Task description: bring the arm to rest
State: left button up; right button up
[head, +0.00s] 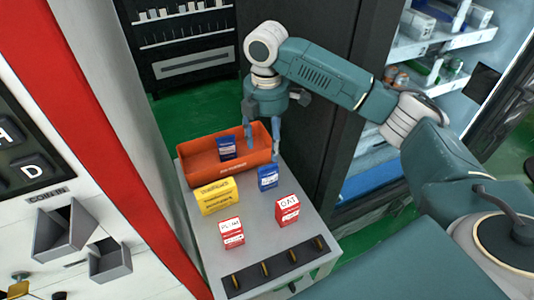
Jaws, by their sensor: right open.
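My right arm (325,75) comes in from the right and bends down over the back of a grey table (268,228). My right gripper (262,146) points down at the right end of an orange bin (222,180), with its fingers apart and nothing seen between them. A dark blue box (227,148) stands inside the bin. Another blue box (268,178) stands on the table, just below the gripper in the picture. Whether the gripper touches the bin is hard to tell. My left gripper is not in view.
A yellow box (217,197) and two red-and-white boxes, left (232,234) and right (288,210), stand on the table. A dark strip with several slots (275,267) lies at its front. A vending machine (60,190) borders the left; shelves (420,50) stand at right.

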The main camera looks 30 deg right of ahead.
jog(key=shift+r, duration=0.35)
